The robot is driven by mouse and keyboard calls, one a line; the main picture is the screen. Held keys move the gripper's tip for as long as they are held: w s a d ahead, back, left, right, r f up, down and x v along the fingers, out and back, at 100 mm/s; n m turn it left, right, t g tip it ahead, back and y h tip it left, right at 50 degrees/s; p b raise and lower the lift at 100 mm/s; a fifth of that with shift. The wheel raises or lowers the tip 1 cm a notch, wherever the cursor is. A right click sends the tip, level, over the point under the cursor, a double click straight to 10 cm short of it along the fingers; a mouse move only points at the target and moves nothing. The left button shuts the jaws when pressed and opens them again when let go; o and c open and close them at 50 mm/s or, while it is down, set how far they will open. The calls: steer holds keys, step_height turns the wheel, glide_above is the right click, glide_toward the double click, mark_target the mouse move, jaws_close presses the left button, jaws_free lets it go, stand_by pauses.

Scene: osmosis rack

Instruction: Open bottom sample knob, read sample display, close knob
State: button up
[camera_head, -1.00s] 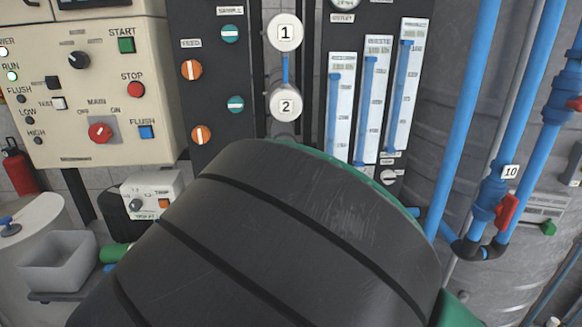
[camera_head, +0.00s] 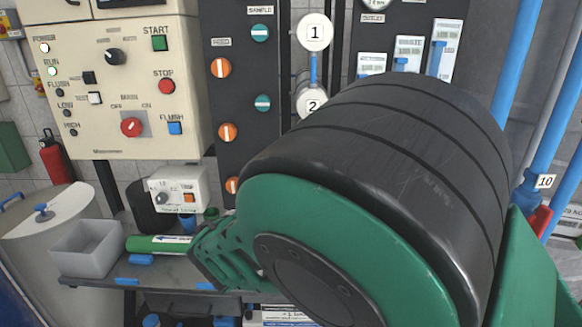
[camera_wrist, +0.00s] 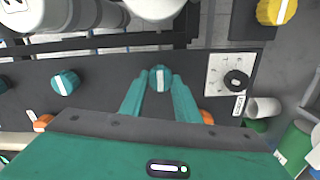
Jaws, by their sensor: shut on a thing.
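In the wrist view, my gripper (camera_wrist: 160,92) has its two teal fingers shut on a teal knob (camera_wrist: 158,78) of the black panel (camera_wrist: 105,75). The knob's white mark runs across the panel's length. Another teal knob (camera_wrist: 65,82) is to the left, its mark slightly tilted. In the head view, the SAMPLE column shows two teal knobs, the top one (camera_head: 260,33) and a lower one (camera_head: 262,103), both with level marks. The lower part of that column is hidden behind my arm, and so is my gripper. I cannot pick out a readable sample display.
Orange FEED knobs (camera_head: 222,68) line the panel's left side; one orange knob (camera_wrist: 207,117) is close to my right finger in the wrist view. A cream control box (camera_head: 120,90) and a small dial box (camera_head: 178,190) stand left. Blue pipes (camera_head: 515,65) rise at the right.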

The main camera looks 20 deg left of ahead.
steer(key=shift+d+f, duration=0.25)
steer(key=o, duration=0.9)
steer(key=shift+o, duration=0.7)
steer(key=shift+a+r, duration=0.1)
steer(key=shift+r, duration=0.05)
steer(key=v, duration=1)
steer(key=shift+s, duration=0.3)
